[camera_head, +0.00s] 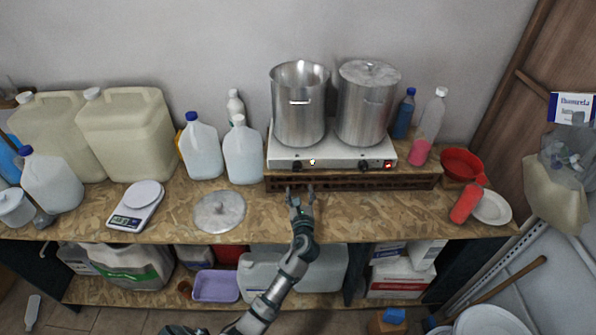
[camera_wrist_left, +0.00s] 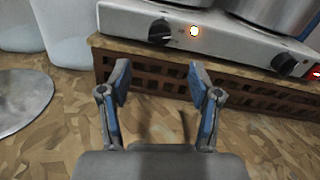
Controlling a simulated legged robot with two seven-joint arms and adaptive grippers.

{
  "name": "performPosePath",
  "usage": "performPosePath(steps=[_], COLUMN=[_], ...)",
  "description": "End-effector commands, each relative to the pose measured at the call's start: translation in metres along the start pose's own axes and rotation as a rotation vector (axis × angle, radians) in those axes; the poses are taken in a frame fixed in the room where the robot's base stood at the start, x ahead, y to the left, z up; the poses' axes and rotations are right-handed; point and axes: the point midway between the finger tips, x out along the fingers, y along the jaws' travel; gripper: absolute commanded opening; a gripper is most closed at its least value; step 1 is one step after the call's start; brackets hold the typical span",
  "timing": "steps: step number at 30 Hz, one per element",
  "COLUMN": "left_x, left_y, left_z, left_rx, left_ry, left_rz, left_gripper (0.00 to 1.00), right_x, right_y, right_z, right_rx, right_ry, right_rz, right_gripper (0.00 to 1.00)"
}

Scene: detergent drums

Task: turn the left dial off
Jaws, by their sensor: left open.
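The left dial (camera_head: 297,165) is a black knob on the front of a white two-burner hot plate (camera_head: 340,157). The right dial (camera_head: 364,165) sits farther right, beside a red lit switch (camera_head: 388,165). My left gripper (camera_head: 301,196) is open and empty, in front of and below the left dial, apart from it. In the left wrist view its two fingers (camera_wrist_left: 158,82) stand apart below the dial. My right gripper is not in view.
Two steel pots (camera_head: 299,105) stand on the hot plate, which rests on a brown slatted crate (camera_head: 340,182). A metal lid (camera_head: 219,211) and a scale (camera_head: 137,206) lie to the left. A red bowl (camera_head: 461,164) is at right. The board around my gripper is clear.

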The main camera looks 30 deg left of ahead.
Motion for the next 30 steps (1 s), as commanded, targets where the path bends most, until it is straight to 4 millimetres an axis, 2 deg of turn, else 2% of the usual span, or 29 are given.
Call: performPosePath(steps=[6, 12, 18, 26, 28, 30], left_x=[0.052, 0.087, 0.101, 0.103, 0.103, 0.103], left_y=[0.0, 0.0, 0.0, 0.0, 0.0, 0.0], left_z=[0.001, 0.0, 0.0, 0.0, 0.0, 0.0], left_rx=[-0.001, -0.002, -0.003, -0.003, -0.003, -0.003], left_ry=[-0.001, 0.0, 0.001, 0.001, 0.001, 0.001], left_rz=[0.0, 0.0, -0.001, -0.001, -0.001, -0.001], left_gripper=[0.63, 0.63, 0.63, 0.63, 0.51, 0.33], right_x=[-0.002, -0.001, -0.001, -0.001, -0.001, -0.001], right_y=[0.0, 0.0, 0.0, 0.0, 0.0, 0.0], right_z=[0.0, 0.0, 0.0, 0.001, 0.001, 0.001], right_rx=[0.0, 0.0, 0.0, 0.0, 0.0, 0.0], right_ry=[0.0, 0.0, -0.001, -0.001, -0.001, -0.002], right_rz=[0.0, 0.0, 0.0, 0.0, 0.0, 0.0], right_gripper=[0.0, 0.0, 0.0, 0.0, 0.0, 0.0])
